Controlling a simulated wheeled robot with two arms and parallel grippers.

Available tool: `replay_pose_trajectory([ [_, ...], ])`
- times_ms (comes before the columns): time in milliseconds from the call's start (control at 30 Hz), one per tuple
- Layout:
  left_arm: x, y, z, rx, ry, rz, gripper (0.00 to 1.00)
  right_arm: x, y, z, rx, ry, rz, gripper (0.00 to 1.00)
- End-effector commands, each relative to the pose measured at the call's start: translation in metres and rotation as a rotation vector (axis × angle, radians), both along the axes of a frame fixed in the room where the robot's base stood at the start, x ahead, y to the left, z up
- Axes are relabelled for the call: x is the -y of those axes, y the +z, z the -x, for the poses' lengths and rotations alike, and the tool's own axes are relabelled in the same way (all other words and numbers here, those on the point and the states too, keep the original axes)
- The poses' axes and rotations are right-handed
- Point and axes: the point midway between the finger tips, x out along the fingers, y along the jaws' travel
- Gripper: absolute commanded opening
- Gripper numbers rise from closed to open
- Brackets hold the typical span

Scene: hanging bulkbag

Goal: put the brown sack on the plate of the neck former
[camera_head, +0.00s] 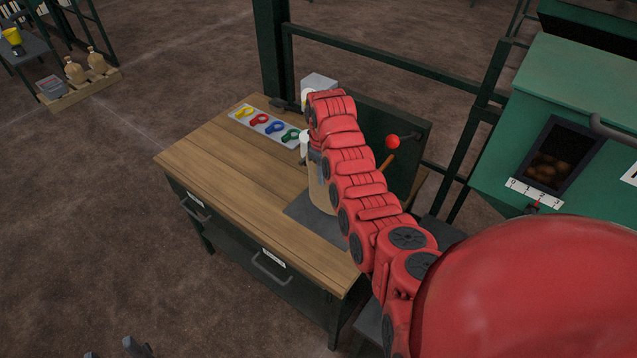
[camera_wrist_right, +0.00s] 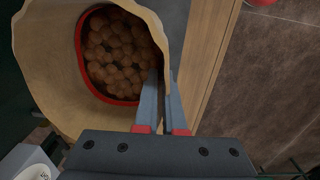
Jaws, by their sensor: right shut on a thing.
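The brown sack (camera_head: 322,192) is upright at the grey plate (camera_head: 304,210) on the bench, partly hidden by my right arm; I cannot tell whether its base touches the plate. In the right wrist view I look into the sack (camera_wrist_right: 45,55). A red-edged rounded opening inside shows several brown round things. My right gripper (camera_wrist_right: 165,85) is shut on the sack's rim; in the head view (camera_head: 317,160) it is mostly hidden by the arm. Small dark grey parts at the bottom left of the head view may be my left gripper (camera_head: 132,346); its jaws are unclear.
A lever with a red knob (camera_head: 392,142) stands right of the sack. A tray of coloured clips (camera_head: 266,124) lies at the bench's back left. The wooden bench top (camera_head: 225,160) left of the sack is clear. A green hopper (camera_head: 560,105) stands at right.

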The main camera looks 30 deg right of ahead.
Motion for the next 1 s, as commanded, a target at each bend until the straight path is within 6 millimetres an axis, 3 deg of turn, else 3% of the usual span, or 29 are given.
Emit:
replay_pose_trajectory([
  [267, 0.0, 0.004, 0.0, 0.0, 0.0, 0.0, 0.5, 0.006, 0.001, -0.002, -0.001, -0.004, -0.002, 0.0],
  [533, 0.0, 0.025, 0.0, 0.0, 0.0, 0.0, 0.5, 0.006, -0.026, -0.002, -0.001, -0.003, -0.001, 0.0],
  [967, 0.0, 0.023, 0.0, 0.0, 0.0, 0.0, 0.5, 0.006, -0.036, -0.003, 0.005, -0.003, 0.0, 0.0],
  [1000, 0.0, 0.023, 0.0, 0.0, 0.0, 0.0, 0.5, 0.006, -0.036, -0.003, 0.003, -0.003, 0.0, 0.14],
])
